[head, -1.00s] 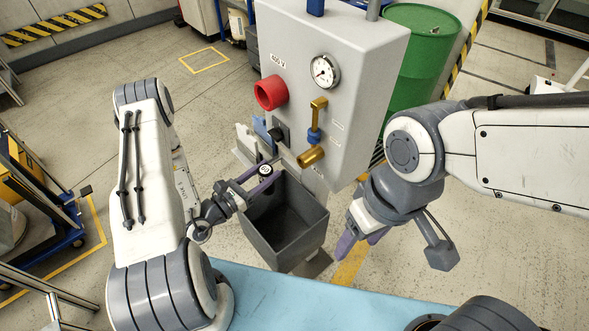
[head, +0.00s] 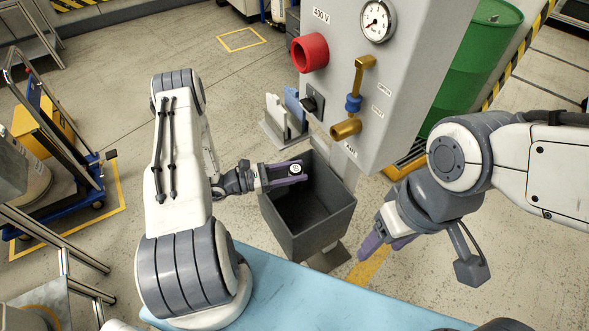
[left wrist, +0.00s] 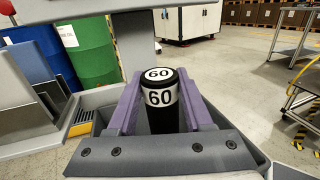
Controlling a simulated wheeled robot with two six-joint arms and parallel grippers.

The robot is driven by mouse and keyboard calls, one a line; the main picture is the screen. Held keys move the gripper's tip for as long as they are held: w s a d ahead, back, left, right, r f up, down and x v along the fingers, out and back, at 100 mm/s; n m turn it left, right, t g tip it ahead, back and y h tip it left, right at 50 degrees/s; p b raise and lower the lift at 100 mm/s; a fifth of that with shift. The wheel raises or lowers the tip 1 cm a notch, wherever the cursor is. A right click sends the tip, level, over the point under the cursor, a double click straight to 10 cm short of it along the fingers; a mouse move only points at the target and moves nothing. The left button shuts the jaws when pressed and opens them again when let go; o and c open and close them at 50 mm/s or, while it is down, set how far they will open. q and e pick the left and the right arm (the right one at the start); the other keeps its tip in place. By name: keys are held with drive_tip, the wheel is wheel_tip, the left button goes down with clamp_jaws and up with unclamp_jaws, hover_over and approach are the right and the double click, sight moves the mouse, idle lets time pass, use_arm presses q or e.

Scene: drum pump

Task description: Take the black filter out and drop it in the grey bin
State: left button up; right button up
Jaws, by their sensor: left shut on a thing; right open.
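The black filter is a short cylinder with a white band and cap marked 60, seen upright in the left wrist view (left wrist: 161,100). In the head view its white cap (head: 296,169) shows between the purple fingers of my left gripper (head: 290,172), which is shut on it. The left gripper is over the left part of the open grey bin (head: 307,232), near the rim. The bin's visible inside looks empty. My right gripper (head: 380,240) is open and empty, to the right of the bin.
The grey pump cabinet (head: 400,110) stands behind the bin, with a red knob (head: 310,53), a gauge (head: 377,20) and a brass spout (head: 346,129) on its front. Spare plates (head: 285,115) stand left of it. A blue surface (head: 300,292) lies in front.

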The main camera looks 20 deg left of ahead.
use_arm(q)
drive_tip(key=shift+f, duration=0.15)
drive_tip(key=o, duration=1.3)
drive_tip(key=shift+c, duration=0.2)
drive_tip(key=shift+a, duration=0.1)
